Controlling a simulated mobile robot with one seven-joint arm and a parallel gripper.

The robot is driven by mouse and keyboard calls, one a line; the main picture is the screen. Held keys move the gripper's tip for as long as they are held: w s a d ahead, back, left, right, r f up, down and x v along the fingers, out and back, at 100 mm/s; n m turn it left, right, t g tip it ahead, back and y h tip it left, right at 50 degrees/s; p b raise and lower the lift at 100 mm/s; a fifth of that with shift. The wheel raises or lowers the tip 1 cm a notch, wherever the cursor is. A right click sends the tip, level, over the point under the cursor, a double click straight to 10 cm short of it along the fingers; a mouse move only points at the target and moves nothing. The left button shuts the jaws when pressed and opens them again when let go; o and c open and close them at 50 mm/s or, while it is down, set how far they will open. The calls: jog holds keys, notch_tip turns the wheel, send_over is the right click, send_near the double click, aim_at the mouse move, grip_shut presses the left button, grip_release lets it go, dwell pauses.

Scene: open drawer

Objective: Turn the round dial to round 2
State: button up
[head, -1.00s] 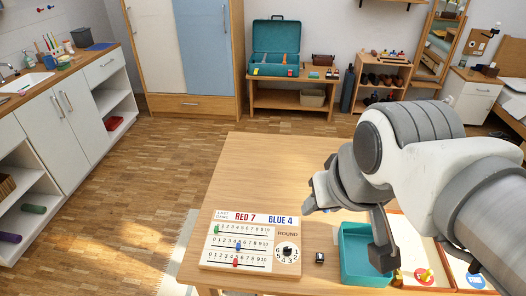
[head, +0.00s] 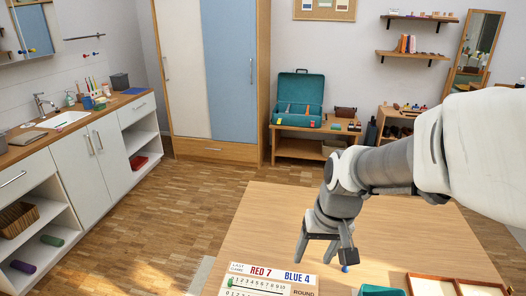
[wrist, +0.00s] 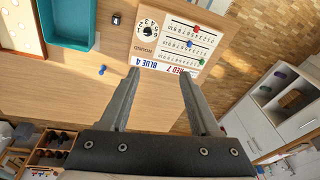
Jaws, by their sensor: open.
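The white score board (head: 262,284) lies on the wooden table at the bottom of the head view, partly cut off. It reads RED 7 and BLUE 4. In the wrist view the board (wrist: 170,62) appears upside down, with the round dial (wrist: 149,32) beside the word ROUND. The dial has a black knob ringed by numbers; which number it points to is too small to tell. My gripper (head: 322,254) is open and empty, above the table and apart from the board. In the wrist view my gripper (wrist: 162,74) has its fingers spread, near the board's printed edge.
A blue peg (wrist: 102,70) and a small black block (wrist: 116,19) lie on the table near the board. A teal tray (wrist: 68,22) and a wooden-framed tray (head: 432,286) lie to the side. The table's middle (head: 270,222) is largely clear.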

jog(key=w+f+b, duration=0.1)
jog(key=f, duration=0.8)
jog(key=w+f+g+b, duration=0.1)
jog(key=f, duration=0.8)
jog(key=w+d+f+g+h, duration=0.1)
jog(key=w+f, duration=0.1)
jog(key=f, duration=0.8)
jog(key=shift+w+b, duration=0.1)
jog(key=shift+b, duration=0.3)
jog(key=shift+r, duration=0.1)
grip_shut()
